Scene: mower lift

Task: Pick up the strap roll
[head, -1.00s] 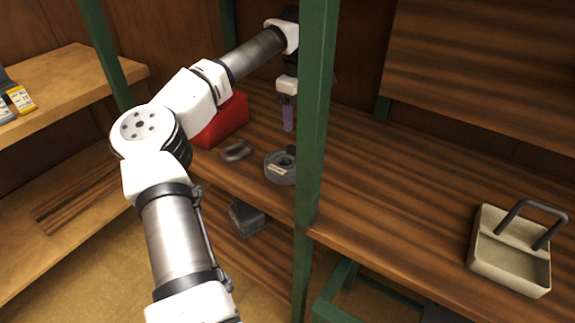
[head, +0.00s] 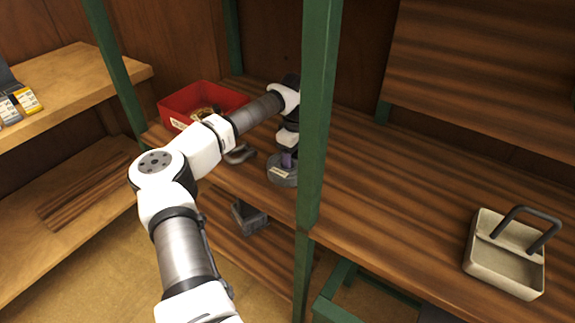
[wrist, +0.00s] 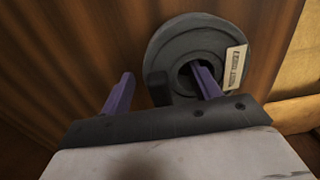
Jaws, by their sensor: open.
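The strap roll (head: 282,180) is a dark grey ring with a pale label, lying flat on the wooden shelf just left of the green post. It also shows in the wrist view (wrist: 182,38), with its round centre hole. My gripper (wrist: 161,73) is open above the roll, its purple fingers pointing down. In the wrist view the right finger appears over or in the centre hole, and the left finger is outside the rim. A dark upright stub (wrist: 158,88) at the roll's near edge shows between the fingers. Contact cannot be told.
A green post (head: 318,120) stands close to the right of my gripper. A red bin (head: 203,101) and a grey shackle-like piece (head: 240,154) are to the left. A dark grey box (head: 248,215) sits on the lower shelf. A beige handled caddy (head: 505,254) stands right.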

